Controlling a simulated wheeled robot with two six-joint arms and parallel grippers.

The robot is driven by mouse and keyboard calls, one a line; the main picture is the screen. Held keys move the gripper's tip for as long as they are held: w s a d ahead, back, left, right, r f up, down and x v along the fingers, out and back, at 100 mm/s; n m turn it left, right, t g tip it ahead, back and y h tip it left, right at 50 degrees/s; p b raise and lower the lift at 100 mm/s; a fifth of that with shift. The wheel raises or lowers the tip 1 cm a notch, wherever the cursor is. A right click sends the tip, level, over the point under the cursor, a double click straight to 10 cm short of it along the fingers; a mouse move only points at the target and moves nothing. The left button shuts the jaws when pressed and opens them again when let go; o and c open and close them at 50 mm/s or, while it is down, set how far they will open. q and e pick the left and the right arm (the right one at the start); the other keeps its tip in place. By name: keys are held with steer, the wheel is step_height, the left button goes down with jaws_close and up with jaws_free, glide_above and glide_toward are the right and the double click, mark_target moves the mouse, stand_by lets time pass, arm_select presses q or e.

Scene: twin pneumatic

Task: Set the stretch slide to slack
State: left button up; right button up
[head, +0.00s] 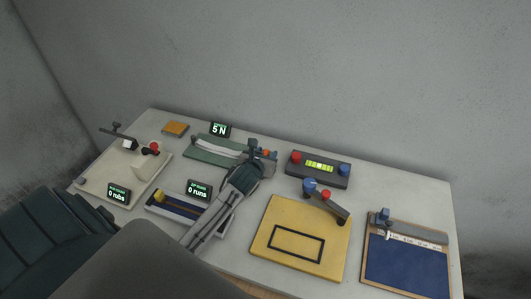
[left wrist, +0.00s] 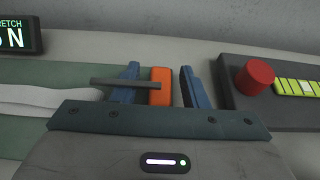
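The stretch slide is a green board (head: 205,154) with a pale band along it, left of my left gripper. Its orange block (left wrist: 160,87) stands between the two blue fingers of my left gripper (left wrist: 160,90) in the left wrist view, with a gap on each side. A thin grey bar runs left from the block across the left finger. In the head view my left gripper (head: 262,158) is at the right end of the board, and the orange (head: 265,153) shows only partly. The stretch display (head: 220,130) reads 5 N. My right gripper is not in view.
A dark box with a red knob (head: 296,157) and a lit yellow-green gauge (head: 319,166) stands close right of the gripper. A yellow board (head: 270,262), a blue pad (head: 405,270), a zip board (head: 158,208) and a cream tray (head: 90,190) surround my arm.

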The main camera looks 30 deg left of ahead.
arm_select(q)
jaws_close()
steer(key=shift+s+a+r+p, duration=0.1)
steer(key=shift+s+a+p, duration=0.05)
steer(key=shift+a+p, duration=0.3)
steer(key=shift+s+a+r+p, duration=0.1)
steer(key=shift+a+p, duration=0.25)
steer(key=shift+a, duration=0.2)
steer(key=shift+a+f, duration=0.25)
steer(key=shift+a, duration=0.05)
jaws_free()
steer(key=shift+d, duration=0.2)
